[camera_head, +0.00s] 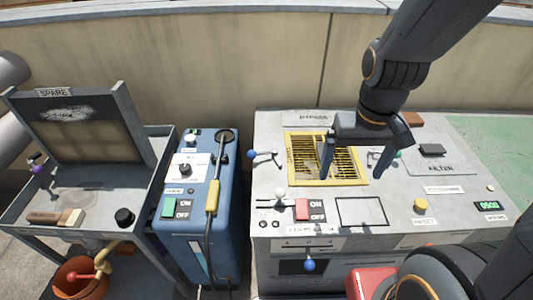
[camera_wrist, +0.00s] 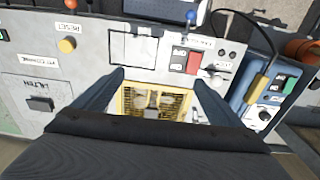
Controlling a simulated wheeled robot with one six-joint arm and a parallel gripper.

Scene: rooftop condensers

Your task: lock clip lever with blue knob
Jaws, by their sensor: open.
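A clip lever with a blue knob (camera_head: 251,154) sticks out at the left edge of the yellow-framed grille (camera_head: 290,170) on the grey condenser top. In the wrist view the grille (camera_wrist: 128,103) shows between my fingers, but I cannot make out this lever there. A second blue knob (camera_head: 309,265) is on the unit's front, and it also shows in the wrist view (camera_wrist: 190,15). My gripper (camera_head: 351,176) is open and empty, with its fingers spread above the grille, to the right of the clip lever and apart from it. A green knob (camera_head: 398,154) is partly hidden by my right finger.
A white-knobbed lever (camera_head: 279,193) and a red ON/OFF switch (camera_head: 302,209) are in front of the grille. A yellow reset button (camera_head: 420,204) is at right. A blue machine (camera_head: 205,250) with a yellow-handled cable stands left. A spare unit (camera_head: 150,185) is farther left.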

